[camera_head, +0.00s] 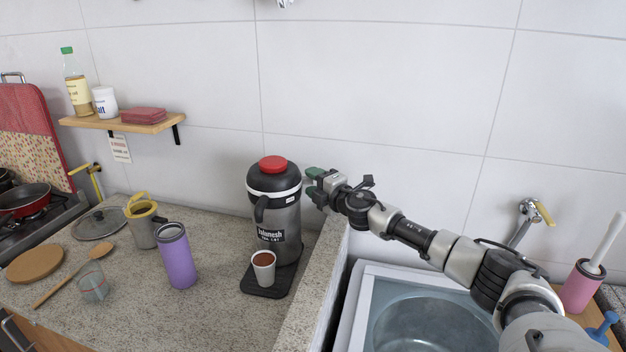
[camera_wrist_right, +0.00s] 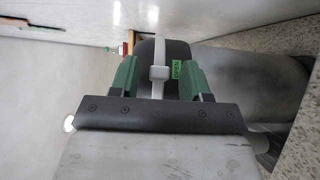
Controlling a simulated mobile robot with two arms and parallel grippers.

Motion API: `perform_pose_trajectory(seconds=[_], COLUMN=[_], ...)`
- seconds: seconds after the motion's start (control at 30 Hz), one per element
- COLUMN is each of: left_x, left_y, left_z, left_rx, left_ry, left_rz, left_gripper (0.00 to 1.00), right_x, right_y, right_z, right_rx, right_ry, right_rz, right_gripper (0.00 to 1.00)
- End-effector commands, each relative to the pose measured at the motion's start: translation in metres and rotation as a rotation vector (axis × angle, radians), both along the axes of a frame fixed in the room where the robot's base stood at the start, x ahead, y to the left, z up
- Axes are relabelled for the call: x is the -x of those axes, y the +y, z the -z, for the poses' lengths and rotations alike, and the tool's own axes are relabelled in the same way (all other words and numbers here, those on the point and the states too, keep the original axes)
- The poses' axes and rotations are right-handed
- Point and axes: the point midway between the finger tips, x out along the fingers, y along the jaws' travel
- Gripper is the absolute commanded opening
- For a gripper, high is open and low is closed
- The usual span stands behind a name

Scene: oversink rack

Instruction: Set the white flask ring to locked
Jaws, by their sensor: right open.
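The flask (camera_head: 285,217) is a grey and black vacuum jug with a red top button (camera_head: 272,163), standing upright on a black mat (camera_head: 275,284). A white ring (camera_head: 285,193) runs around its upper part. In the right wrist view the ring has a raised white tab (camera_wrist_right: 159,73), with a small green label (camera_wrist_right: 176,70) beside it whose text is hard to read. My right gripper (camera_head: 315,181) is just right of the flask's upper part, open. Its green fingers (camera_wrist_right: 160,76) stand on either side of the tab, with gaps. My left gripper is out of view.
A paper cup (camera_head: 263,268) stands before the flask. A purple tumbler (camera_head: 176,258) and a grey-yellow pitcher (camera_head: 143,225) stand to the left. A raised counter edge (camera_head: 318,275) and the sink (camera_head: 420,325) are right of the flask.

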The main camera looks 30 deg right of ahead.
Motion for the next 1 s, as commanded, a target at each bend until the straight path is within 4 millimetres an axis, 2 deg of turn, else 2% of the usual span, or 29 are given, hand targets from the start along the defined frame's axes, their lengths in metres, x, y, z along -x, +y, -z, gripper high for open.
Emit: perform_pose_trajectory(seconds=[0.33, 0.63, 1.0], left_x=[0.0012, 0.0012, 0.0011], left_y=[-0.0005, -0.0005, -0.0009], left_z=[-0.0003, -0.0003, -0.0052], left_rx=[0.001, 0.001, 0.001], left_ry=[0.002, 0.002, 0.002], left_rz=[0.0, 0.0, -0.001], left_gripper=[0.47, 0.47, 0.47], right_x=[-0.0037, -0.0035, -0.003], right_y=[0.0008, 0.0008, 0.0019], right_z=[-0.0001, 0.0001, -0.0009], right_rx=[0.0, 0.0, 0.0], right_ry=[0.0, 0.0, 0.002], right_rz=[-0.001, -0.001, 0.012], right_gripper=[0.47, 0.01, 0.0])
